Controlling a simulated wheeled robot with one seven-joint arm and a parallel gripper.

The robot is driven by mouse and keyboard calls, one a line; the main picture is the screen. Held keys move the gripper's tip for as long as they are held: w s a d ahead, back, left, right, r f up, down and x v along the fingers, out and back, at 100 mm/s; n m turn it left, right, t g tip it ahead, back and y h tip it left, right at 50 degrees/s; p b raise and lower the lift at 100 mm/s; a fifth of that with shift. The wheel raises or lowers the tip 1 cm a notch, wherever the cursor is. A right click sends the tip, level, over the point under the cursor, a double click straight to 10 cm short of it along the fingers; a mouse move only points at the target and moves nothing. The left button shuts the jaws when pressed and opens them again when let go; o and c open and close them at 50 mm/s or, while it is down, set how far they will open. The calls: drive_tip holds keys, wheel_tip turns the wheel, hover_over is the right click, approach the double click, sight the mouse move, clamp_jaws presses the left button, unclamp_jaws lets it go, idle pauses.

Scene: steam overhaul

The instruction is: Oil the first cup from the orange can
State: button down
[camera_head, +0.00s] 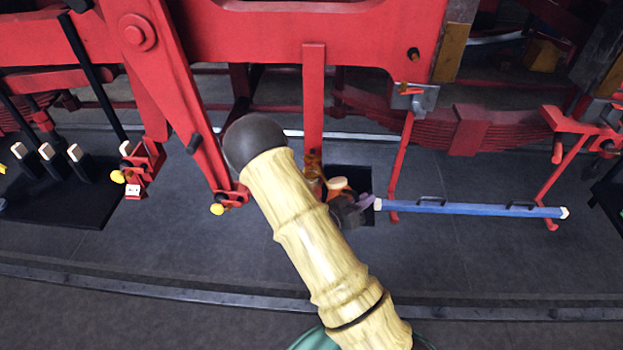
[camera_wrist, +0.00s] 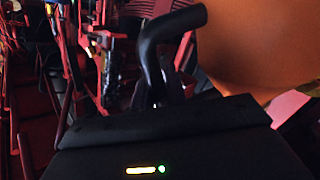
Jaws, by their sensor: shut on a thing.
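My gripper (camera_head: 347,212) is in the middle of the head view, partly behind my pale arm, and is shut on the orange can (camera_head: 338,186). In the wrist view the orange can (camera_wrist: 255,45) fills the upper right, close up. A black curved bar (camera_wrist: 160,45) stands beside it, in front of my dark gripper body; I cannot tell whether it is the can's handle. The can is just right of a small brass-coloured fitting (camera_head: 313,170) at the foot of a red upright. I cannot tell whether this fitting is the first cup. The can's spout tip is not clear.
Red engine frame (camera_head: 260,35) and hangers (camera_head: 313,90) crowd the space above and behind. A blue bar (camera_head: 470,208) with black handles extends right. A dark tray (camera_head: 80,205) lies at left, near yellow knobs (camera_head: 217,209). The front floor is clear.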

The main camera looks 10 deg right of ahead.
drive_tip(key=m+b, duration=0.1)
drive_tip(key=f+m+b, duration=0.1)
drive_tip(key=b, duration=0.1)
drive_tip(key=shift+s+d+f+h+b, duration=0.1)
drive_tip(key=shift+s+f+h+b, duration=0.15)
drive_tip(key=shift+s+h+b, duration=0.05)
drive_tip(key=m+b, duration=0.1)
drive_tip(key=b, duration=0.1)
drive_tip(key=m+b, duration=0.1)
drive_tip(key=m, duration=0.1)
drive_tip(key=shift+w+t+b, duration=0.35)
drive_tip(key=shift+w+t, duration=0.05)
drive_tip(key=shift+s, duration=0.1)
